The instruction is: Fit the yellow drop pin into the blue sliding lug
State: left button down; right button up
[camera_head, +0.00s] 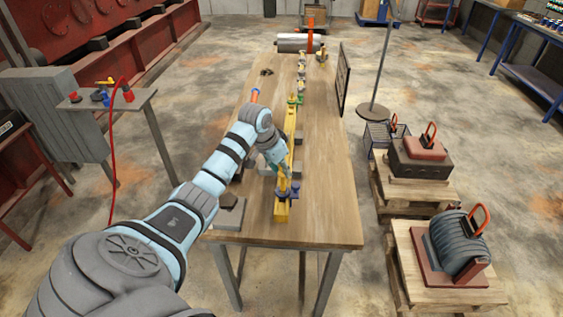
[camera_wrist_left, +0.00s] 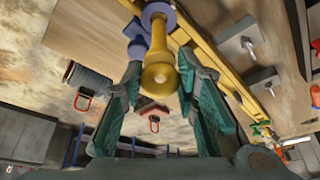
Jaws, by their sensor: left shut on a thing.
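The yellow drop pin (camera_wrist_left: 158,52) stands between the fingers of my left gripper (camera_wrist_left: 163,98) in the left wrist view, its round knob towards the camera. The gripper is shut on it. In the head view my left gripper (camera_head: 283,170) is over the near end of the yellow rail (camera_head: 282,212). The blue sliding lug (camera_head: 292,192) sits on that rail, just below the fingers. In the left wrist view the lug (camera_wrist_left: 138,48) shows beside and behind the pin's far end. I cannot tell how deep the pin is in it. My right gripper is in neither view.
The rail runs along the wooden table (camera_head: 325,215), with more fittings (camera_head: 300,85) further up. Grey blocks (camera_head: 230,214) lie left of the rail. A dark panel (camera_head: 344,78) stands at the table's right edge. The table right of the rail is clear.

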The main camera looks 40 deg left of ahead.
pick_arm(q)
jog(key=shift+f+b, duration=0.3)
jog(key=shift+f, duration=0.6)
jog(key=c, duration=1.2)
grip_release()
jog(key=v, duration=1.2)
jog(key=shift+c, duration=0.2)
